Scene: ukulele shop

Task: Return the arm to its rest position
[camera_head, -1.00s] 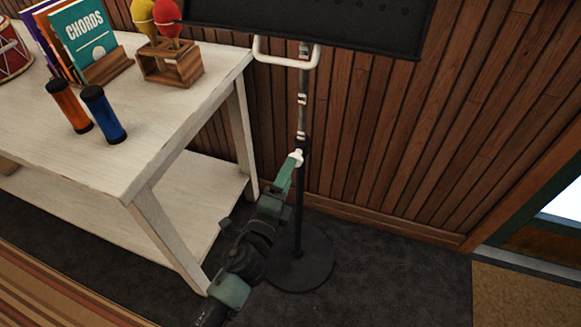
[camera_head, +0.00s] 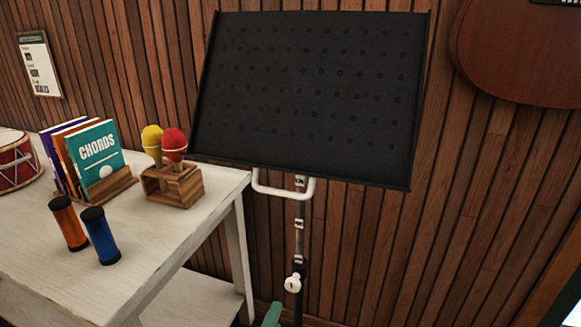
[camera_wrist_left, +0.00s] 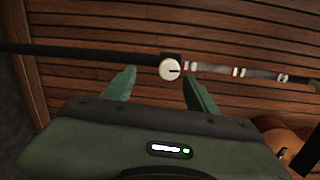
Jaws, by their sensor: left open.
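My left gripper (camera_head: 272,315) shows in the head view only as a green fingertip at the bottom edge, below and left of the white knob (camera_head: 293,283) on the music stand's pole. In the left wrist view my left gripper (camera_wrist_left: 158,76) has its two green fingers spread apart. The knob (camera_wrist_left: 170,69) appears just beyond the fingertips, with no finger closed on it. The black music stand (camera_head: 310,90) stands upright against the wall, with a white handle (camera_head: 284,192) under its desk. My right gripper is not in view.
A white table (camera_head: 180,245) stands at the left, with maracas in a wooden holder (camera_head: 172,185), chord books (camera_head: 97,155), an orange shaker (camera_head: 69,224), a blue shaker (camera_head: 100,236) and a red drum (camera_head: 15,163). A ukulele (camera_head: 525,50) hangs on the wood-panelled wall.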

